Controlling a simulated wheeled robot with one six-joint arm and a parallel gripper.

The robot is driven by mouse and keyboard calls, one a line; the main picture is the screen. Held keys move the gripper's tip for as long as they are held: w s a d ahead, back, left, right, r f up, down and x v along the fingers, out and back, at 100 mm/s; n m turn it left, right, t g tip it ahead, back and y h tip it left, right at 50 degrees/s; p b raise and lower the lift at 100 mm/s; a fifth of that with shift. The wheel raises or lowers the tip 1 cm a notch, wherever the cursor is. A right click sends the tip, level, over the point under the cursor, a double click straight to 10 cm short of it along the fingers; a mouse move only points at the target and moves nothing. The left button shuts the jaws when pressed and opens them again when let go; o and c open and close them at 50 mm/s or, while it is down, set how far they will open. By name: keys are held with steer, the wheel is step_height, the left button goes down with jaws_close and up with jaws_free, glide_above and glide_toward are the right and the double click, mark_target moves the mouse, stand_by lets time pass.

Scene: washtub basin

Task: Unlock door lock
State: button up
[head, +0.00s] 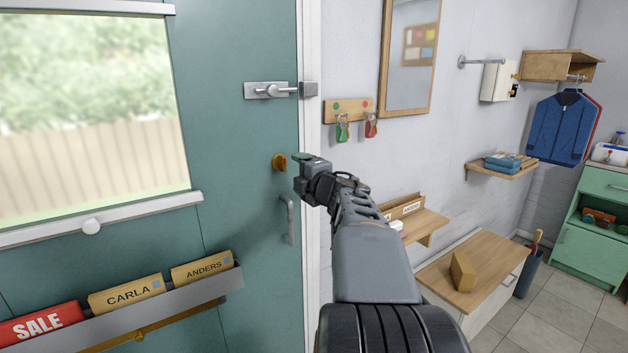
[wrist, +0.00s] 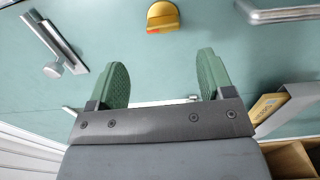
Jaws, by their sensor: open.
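The teal door (head: 235,150) fills the left of the head view and looks shut. A brass-yellow lock knob (head: 279,161) is on the door near its right edge. It also shows at the top of the wrist view (wrist: 161,18), with a small red mark. A silver slide bolt (head: 270,90) is above it, its bar reaching the keeper on the frame. My gripper (head: 303,158) is just right of the knob in the head view. In the wrist view, my gripper (wrist: 163,75) has its green-padded fingers spread wide and empty, with the knob beyond them, between their lines.
A grey pull handle (head: 288,220) is below the knob. A mail holder (head: 160,312) with envelopes juts from the door at lower left. A key rack (head: 348,109) and mirror hang on the wall to the right, above a shelf and bench (head: 480,265).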

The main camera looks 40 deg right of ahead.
steer(key=shift+s+a, duration=0.2)
steer(key=shift+s, duration=1.1)
steer(key=shift+s+a, duration=0.15)
steer(key=shift+s, duration=1.1)
steer(key=s+d+f+m+g+h, duration=0.55)
steer(key=d+m+g+h, duration=0.2)
steer(key=m, duration=0.55)
steer(key=s+a+f+m+g+y+p, duration=0.1)
steer(key=a+f+m+g+y+p, duration=0.15)
steer(key=a+f+m, duration=0.45)
steer(key=s+a+f+n+g+y+p, duration=0.1)
steer(key=s+a+f+g+y+p, duration=0.1)
steer(key=a, duration=1.1)
steer(key=s+a+f+n+g+y+p, duration=0.2)
steer(key=s+a+f+y, duration=0.1)
steer(key=a, duration=0.9)
steer(key=f+y, duration=0.1)
steer(key=y, duration=0.1)
steer(key=shift+a+f+n+y, duration=0.15)
steer(key=shift+a+n+y, duration=0.15)
steer(key=shift+a+y, duration=0.1)
